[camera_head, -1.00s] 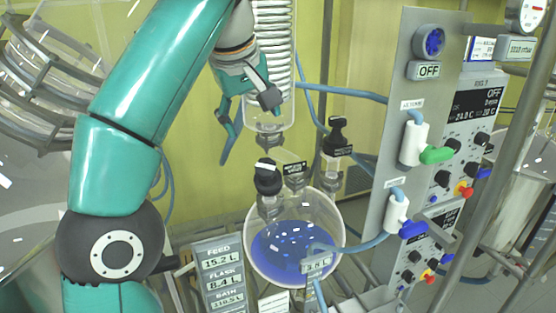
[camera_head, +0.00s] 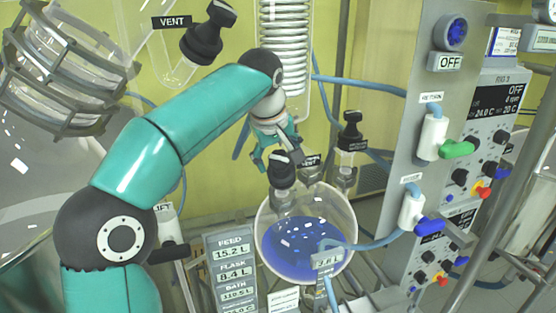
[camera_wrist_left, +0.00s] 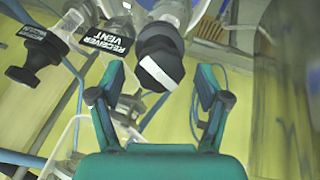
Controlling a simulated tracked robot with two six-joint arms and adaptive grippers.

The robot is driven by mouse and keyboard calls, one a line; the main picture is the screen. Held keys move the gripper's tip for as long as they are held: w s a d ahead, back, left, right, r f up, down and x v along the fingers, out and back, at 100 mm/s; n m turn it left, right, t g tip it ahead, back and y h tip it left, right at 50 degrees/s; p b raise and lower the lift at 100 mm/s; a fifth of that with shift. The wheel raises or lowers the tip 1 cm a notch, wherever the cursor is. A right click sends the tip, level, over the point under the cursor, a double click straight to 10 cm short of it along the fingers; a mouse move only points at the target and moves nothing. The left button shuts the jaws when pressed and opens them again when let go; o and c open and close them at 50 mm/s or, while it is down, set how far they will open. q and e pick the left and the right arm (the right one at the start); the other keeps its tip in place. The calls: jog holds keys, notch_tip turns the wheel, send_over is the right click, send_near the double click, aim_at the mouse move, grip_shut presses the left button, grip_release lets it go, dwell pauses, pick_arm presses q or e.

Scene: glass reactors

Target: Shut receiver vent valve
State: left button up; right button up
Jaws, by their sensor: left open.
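The receiver vent valve has a black knob (camera_head: 283,171) with a white stripe, on top of the glass receiver (camera_head: 306,205) holding blue liquid. In the left wrist view the knob (camera_wrist_left: 160,66) is ahead of the jaws, with its stripe slanted, beside a black RECEIVER VENT label (camera_wrist_left: 108,41). My left gripper (camera_head: 279,153) is just above and behind the knob in the head view. In the left wrist view the gripper (camera_wrist_left: 160,98) is open and empty, with the knob in line with the gap between its fingertips. Contact is not visible. My right gripper is out of view.
A second black knob (camera_head: 350,131) stands right of the valve; it is at the left in the wrist view (camera_wrist_left: 32,62). A control panel (camera_head: 411,130) with blue hoses is at the right. Another vent knob (camera_head: 208,35) is at upper left. Digital readouts (camera_head: 234,262) stand below.

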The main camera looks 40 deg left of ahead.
pick_arm(q)
jog(key=shift+w+a+f, duration=0.15)
jog(key=shift+w+f, duration=0.2)
jog(key=shift+f, duration=0.25)
